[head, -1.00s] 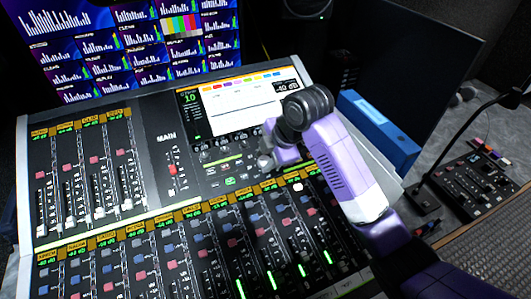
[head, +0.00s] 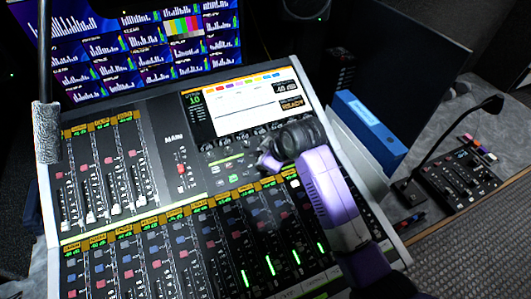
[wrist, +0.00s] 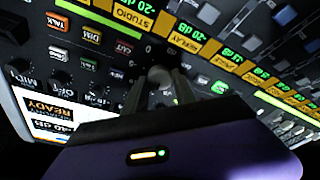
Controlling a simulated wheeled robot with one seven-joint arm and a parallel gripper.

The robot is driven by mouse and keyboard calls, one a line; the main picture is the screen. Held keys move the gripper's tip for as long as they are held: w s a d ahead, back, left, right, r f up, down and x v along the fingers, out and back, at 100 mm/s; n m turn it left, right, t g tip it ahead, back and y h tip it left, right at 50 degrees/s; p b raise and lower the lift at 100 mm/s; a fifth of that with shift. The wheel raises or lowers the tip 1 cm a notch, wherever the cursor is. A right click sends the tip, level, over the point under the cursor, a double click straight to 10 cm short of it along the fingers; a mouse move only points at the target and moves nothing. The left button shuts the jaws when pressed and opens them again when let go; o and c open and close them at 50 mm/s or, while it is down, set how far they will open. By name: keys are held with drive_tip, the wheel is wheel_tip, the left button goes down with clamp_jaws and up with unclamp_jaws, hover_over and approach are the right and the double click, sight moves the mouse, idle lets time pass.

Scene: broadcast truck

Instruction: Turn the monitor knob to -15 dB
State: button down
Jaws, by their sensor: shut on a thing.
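The mixing console (head: 150,120) fills the middle of the head view. Its screen (head: 245,108) has a box at the right with a reading (head: 289,87) that looks like -40 dB and the word READY below it. My gripper (head: 266,163) is down at the console's panel below the screen. In the wrist view my gripper (wrist: 168,95) is shut on a round grey knob (wrist: 160,75), one finger on each side. The knob's pointer cannot be made out. In the head view my wrist and gripper hide the knob.
Labelled buttons, including TALK, DIM and CUT (wrist: 123,47), and small dark knobs (wrist: 58,78) lie close to my fingers. Fader rows (head: 110,180) spread to the left. A blue binder (head: 368,125) stands right of the console. A gooseneck microphone (head: 490,104) stands farther right.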

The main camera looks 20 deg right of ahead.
drive_tip(key=shift+m+p, duration=0.6)
drive_tip(key=shift+m, duration=0.4)
drive_tip(key=shift+d, duration=0.1)
drive_tip(key=c, duration=1)
unclamp_jaws()
drive_tip(key=shift+r, duration=0.1)
drive_tip(key=v, duration=0.7)
drive_tip(key=shift+s+r+b, duration=0.15)
drive_tip(key=shift+s+b, duration=0.15)
drive_tip(key=shift+s, duration=0.05)
